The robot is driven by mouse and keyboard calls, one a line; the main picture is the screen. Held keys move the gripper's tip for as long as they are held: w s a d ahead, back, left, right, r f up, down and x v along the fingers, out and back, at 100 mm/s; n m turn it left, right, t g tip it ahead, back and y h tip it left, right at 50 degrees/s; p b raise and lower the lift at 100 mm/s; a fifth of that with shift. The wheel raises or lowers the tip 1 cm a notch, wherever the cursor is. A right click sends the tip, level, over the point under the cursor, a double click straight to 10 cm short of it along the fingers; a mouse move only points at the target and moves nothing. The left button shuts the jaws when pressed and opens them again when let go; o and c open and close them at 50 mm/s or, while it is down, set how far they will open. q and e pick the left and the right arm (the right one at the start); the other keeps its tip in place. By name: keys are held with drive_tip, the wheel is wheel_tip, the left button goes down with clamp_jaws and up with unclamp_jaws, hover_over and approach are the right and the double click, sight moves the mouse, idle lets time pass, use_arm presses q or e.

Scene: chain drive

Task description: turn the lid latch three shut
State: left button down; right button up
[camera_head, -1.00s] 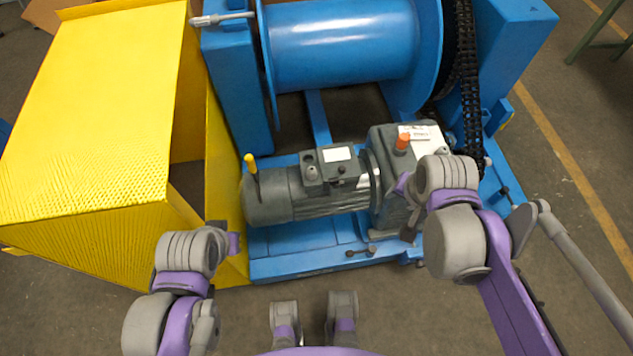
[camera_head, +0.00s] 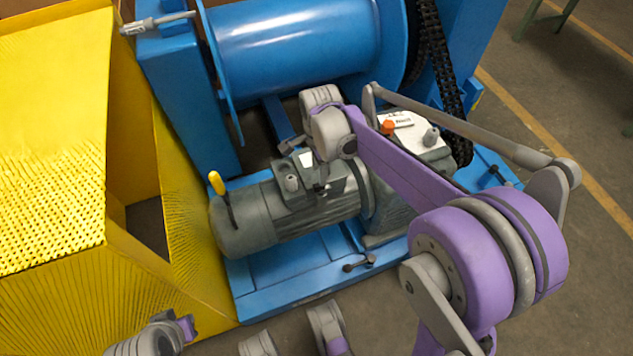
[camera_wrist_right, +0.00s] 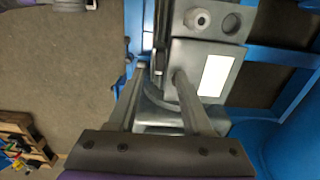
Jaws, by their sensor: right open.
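The grey motor (camera_head: 262,214) lies on the blue base frame. Its terminal box (camera_head: 287,180) is on top, and my right gripper (camera_head: 312,184) hangs over it, partly hidden by its own wrist. In the right wrist view the box lid (camera_wrist_right: 190,55) has a white label. My right gripper (camera_wrist_right: 164,72) is open, with its two fingers apart at the lid's edge. I cannot tell whether they touch it. I cannot make out latch three or its position; the fingers and low detail hide it. Part of my left arm shows at the bottom left; its fingers are not visible.
A yellow-handled tool (camera_head: 217,185) stands up at the motor's left end. The blue drum (camera_head: 295,50) and black chain (camera_head: 436,65) are behind. A gearbox (camera_head: 400,190) is right of the motor, the yellow guard (camera_head: 50,150) left. A crate (camera_wrist_right: 25,140) shows at the wrist view's lower left.

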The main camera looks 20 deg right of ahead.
wheel_tip(320, 180, down, 5)
drive_tip(key=shift+f+b, duration=0.2)
drive_tip(key=shift+b, duration=0.45)
clamp_jaws()
